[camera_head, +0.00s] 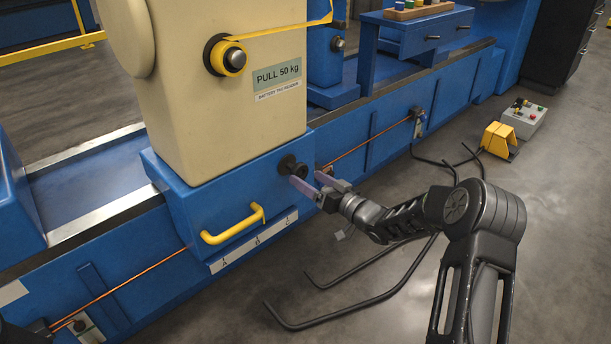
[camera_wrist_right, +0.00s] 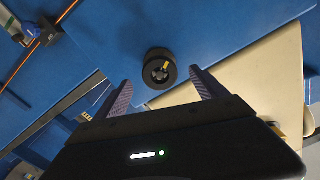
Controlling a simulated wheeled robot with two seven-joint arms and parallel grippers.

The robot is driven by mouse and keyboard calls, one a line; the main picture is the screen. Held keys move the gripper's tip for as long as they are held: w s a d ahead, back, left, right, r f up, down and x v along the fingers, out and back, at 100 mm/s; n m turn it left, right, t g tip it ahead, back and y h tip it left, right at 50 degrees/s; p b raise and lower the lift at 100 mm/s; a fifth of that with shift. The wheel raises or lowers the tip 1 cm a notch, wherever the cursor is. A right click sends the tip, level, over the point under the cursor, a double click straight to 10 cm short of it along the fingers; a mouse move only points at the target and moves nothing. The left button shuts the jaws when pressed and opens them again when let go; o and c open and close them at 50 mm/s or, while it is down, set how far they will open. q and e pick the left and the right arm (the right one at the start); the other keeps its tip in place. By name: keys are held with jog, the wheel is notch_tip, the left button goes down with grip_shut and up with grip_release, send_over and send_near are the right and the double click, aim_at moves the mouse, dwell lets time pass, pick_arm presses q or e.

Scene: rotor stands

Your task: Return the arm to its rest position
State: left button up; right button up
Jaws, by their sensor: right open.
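My right arm reaches in from the right in the head view, and its gripper (camera_head: 312,184) is close to a black knob (camera_head: 288,166) on the blue base of the cream machine. In the right wrist view the gripper (camera_wrist_right: 160,95) is open, with a finger on each side and nothing between the pads. The black round knob (camera_wrist_right: 159,70) with a small yellow mark lies ahead of the fingertips, apart from the fingers as far as I can tell. My left gripper is in neither view.
A yellow handle (camera_head: 233,225) sticks out of the blue base to the left. Bent black bars (camera_head: 335,315) lie low over the floor under my arm. A yellow pedal (camera_head: 498,140) and a grey control box (camera_head: 524,120) stand at the right.

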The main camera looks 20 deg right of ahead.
jog(key=shift+s+d, duration=0.15)
jog(key=shift+s, duration=0.15)
jog(key=shift+f, duration=0.1)
jog(key=n+b, duration=0.3)
jog(key=b, duration=0.1)
jog(key=n+b, duration=0.4)
jog(key=f+n+b, duration=0.1)
jog(key=n+b, duration=0.2)
jog(key=b, duration=0.2)
jog(key=shift+n, duration=0.3)
jog(key=shift+r+n+p, duration=0.55)
jog(key=shift+r+n, duration=0.05)
jog(key=shift+n, duration=0.2)
jog(key=n, duration=0.3)
jog(key=shift+n, duration=0.4)
